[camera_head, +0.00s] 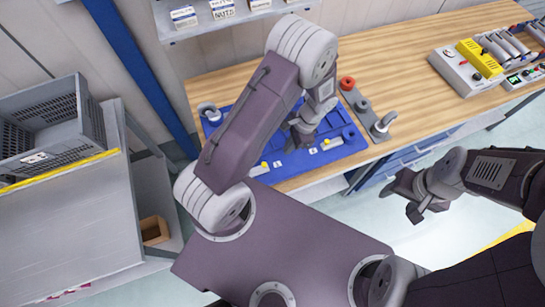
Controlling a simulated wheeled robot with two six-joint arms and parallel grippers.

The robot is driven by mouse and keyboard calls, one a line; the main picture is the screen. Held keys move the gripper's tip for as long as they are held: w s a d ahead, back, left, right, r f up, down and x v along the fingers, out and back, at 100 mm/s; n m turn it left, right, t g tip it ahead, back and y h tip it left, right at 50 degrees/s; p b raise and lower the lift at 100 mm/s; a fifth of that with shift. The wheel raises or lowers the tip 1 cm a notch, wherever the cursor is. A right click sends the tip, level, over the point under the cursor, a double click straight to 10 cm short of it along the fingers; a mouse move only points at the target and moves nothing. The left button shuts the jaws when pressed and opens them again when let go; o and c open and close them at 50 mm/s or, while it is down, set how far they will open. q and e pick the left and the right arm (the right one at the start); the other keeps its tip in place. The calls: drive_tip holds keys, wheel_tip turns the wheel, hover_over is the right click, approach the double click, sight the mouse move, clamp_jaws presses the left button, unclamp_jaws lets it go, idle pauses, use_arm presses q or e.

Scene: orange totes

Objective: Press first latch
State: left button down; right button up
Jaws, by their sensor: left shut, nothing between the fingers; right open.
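A blue board (352,148) lies on the wooden workbench. Small pale fittings with yellow marks sit along its near edge, one at the left (258,170) and one at the right (327,144). They may be the latches, but they are too small to tell. My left gripper (295,142) is shut and empty, pointing down over the board between these two fittings. I cannot tell whether it touches anything. My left arm hides much of the board's middle. My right gripper (406,199) is open and empty, off the bench's front edge above the floor.
A grey strip with a red button (347,83) stands right of the board. Control boxes, one yellow (480,58), stand at the bench's back right. A shelf (185,33) overhangs the back. A grey crate (50,125) rests on a cart at the left.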

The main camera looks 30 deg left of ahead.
use_arm(q)
drive_tip(key=p, duration=0.1)
approach(268, 166)
drive_tip(key=shift+w+d+f, duration=0.35)
drive_tip(key=shift+d+f, duration=0.2)
drive_tip(key=shift+f, duration=0.05)
drive_tip(key=shift+w+d+f, duration=0.3)
drive_tip(key=shift+d+f, duration=0.25)
drive_tip(key=shift+f, duration=0.05)
drive_tip(key=a, duration=0.1)
drive_tip(key=s+a+f+p, duration=0.1)
drive_tip(key=shift+s+a, duration=0.25)
drive_tip(key=shift+s, duration=0.1)
drive_tip(key=shift+s+a+f, duration=0.15)
drive_tip(key=shift+s+a, duration=0.15)
drive_tip(key=shift+s, duration=0.1)
drive_tip(key=shift+w, duration=0.1)
